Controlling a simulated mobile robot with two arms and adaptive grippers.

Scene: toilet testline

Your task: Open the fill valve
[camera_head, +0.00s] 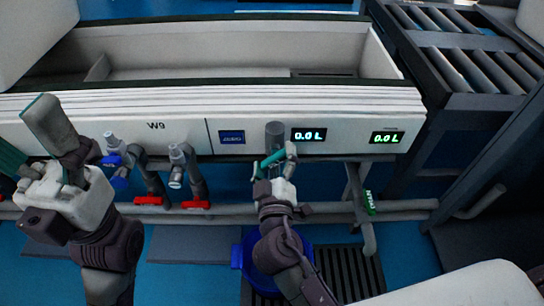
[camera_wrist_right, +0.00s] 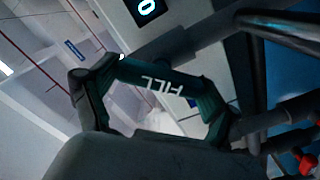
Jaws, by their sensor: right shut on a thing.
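The fill valve's green handle (camera_head: 271,159) is below the white panel, under a grey cylinder. In the right wrist view the handle (camera_wrist_right: 165,82) fills the middle, with white FILL lettering on it. My right gripper (camera_head: 275,166) is shut on this handle, its fingers at either side of it. The handle lies slanted in the head view. My left gripper (camera_head: 62,135) is raised at the left, in front of the panel and apart from the fill valve. Its fingers overlap in view, so its opening is unclear.
Two taps with red handles (camera_head: 148,200) (camera_head: 195,204) hang left of the fill valve. Two displays, left (camera_head: 308,134) and right (camera_head: 387,138), read 0.0 L. A green tag (camera_head: 369,203) hangs on the right pipe. A blue bucket (camera_head: 237,256) stands below my right arm.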

